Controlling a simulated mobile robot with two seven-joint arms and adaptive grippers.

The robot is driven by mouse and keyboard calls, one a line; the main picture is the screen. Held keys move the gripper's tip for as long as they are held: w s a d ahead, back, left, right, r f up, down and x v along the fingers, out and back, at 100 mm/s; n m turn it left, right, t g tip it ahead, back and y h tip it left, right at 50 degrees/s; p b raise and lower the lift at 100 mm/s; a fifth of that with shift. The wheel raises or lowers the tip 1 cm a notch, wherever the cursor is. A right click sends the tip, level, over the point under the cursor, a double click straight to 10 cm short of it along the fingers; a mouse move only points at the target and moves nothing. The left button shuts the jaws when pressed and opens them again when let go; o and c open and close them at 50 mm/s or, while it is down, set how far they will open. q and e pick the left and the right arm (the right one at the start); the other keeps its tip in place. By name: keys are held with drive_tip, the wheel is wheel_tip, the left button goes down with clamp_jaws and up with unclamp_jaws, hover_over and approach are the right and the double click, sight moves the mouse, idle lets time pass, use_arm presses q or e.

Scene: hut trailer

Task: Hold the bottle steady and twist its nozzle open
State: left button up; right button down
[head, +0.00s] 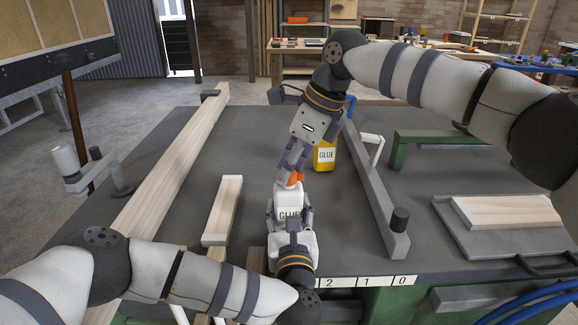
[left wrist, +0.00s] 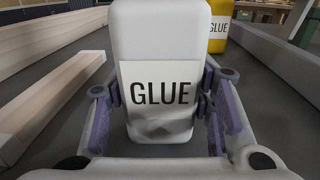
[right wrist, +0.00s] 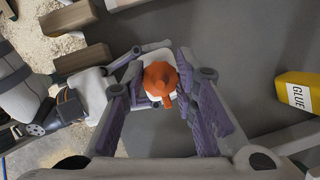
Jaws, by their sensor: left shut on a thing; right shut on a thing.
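A white glue bottle (head: 288,203) with a GLUE label and an orange nozzle (head: 293,178) stands upright on the grey bench. My left gripper (head: 290,222) is shut on the bottle's body from the near side. In the left wrist view its fingers flank the white bottle (left wrist: 160,45); the nozzle is out of that frame. My right gripper (head: 292,172) comes from above and is shut on the orange nozzle, which also shows between its purple pads in the right wrist view (right wrist: 160,80). The nozzle's side tip points toward the bottom of that view.
A yellow glue bottle (head: 325,154) stands behind, to the right of the white one. Long wooden beams (head: 170,160) and a short wooden block (head: 224,208) lie to the left. A grey clamp bar (head: 375,190) runs along the right. A tray with a board (head: 507,211) lies farther right.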

use_arm(q)
drive_tip(key=shift+r, duration=0.1)
use_arm(e)
drive_tip(key=shift+n, duration=0.3)
drive_tip(key=c, duration=1.3)
unclamp_jaws()
drive_tip(key=shift+r, duration=0.1)
drive_tip(key=v, duration=1.2)
drive_tip(key=shift+w, duration=0.1)
use_arm(q)
drive_tip(key=o, duration=1.5)
